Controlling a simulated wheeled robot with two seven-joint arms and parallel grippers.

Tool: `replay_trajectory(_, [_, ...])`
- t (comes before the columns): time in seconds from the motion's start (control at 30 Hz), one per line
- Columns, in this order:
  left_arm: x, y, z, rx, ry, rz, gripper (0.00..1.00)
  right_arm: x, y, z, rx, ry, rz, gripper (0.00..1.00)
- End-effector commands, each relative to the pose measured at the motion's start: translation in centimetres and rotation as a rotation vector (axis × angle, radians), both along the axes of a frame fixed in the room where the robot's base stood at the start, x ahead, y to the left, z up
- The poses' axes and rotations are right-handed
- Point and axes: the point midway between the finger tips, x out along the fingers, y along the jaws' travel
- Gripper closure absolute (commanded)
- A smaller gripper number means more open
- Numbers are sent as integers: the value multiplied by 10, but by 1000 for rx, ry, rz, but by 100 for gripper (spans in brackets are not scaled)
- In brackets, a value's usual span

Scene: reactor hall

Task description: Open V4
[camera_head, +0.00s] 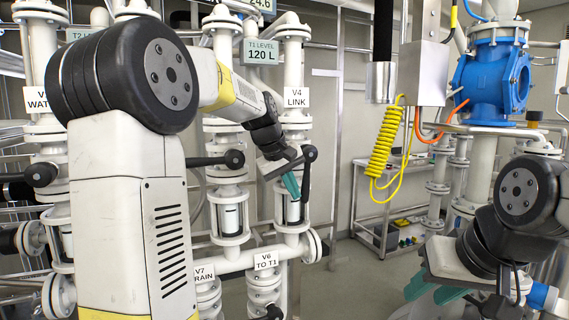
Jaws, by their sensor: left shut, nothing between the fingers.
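The V4 label, reading "LINK" (295,97), hangs on a white vertical pipe in the middle of the head view. Below it is the V4 valve's black lever (306,178), with a round knob at its upper end. My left gripper (291,186) is shut and empty, with its teal fingertips just left of the lever. I cannot tell whether they touch it. The gripper hides part of the valve body behind it. My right gripper (434,291) is low at the right, away from V4, with its teal fingers apart.
Another black lever (210,160) points sideways left of V4. The V6 label (265,260) and V7 label (204,273) are below. A yellow coiled hose (382,142) hangs right of V4, and a blue valve (492,80) stands at the upper right. A metal cart (368,168) stands behind.

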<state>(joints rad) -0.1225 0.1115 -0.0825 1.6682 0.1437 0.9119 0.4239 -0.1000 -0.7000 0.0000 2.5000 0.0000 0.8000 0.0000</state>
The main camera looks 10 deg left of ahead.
Motion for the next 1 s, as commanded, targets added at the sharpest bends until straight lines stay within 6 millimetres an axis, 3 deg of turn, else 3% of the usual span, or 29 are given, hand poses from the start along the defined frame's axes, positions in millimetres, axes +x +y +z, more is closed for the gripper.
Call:
replay_trajectory(0.17, [-3,3,8,0,-2,1,100,0,0,0,0,0,0,64])
replay_trajectory(0.43, [-23,15,47,0,-5,0,100,0,0,0,0,0,0,64])
replay_trajectory(0.67, [-37,20,66,3,-4,-5,100,0,0,0,0,0,0,64])
replay_trajectory(0.83, [-77,21,61,38,-33,-61,100,0,0,0,0,0,0,64])
replay_trajectory(1.0, [-150,21,36,119,-92,-175,100,0,0,0,0,0,0,64])
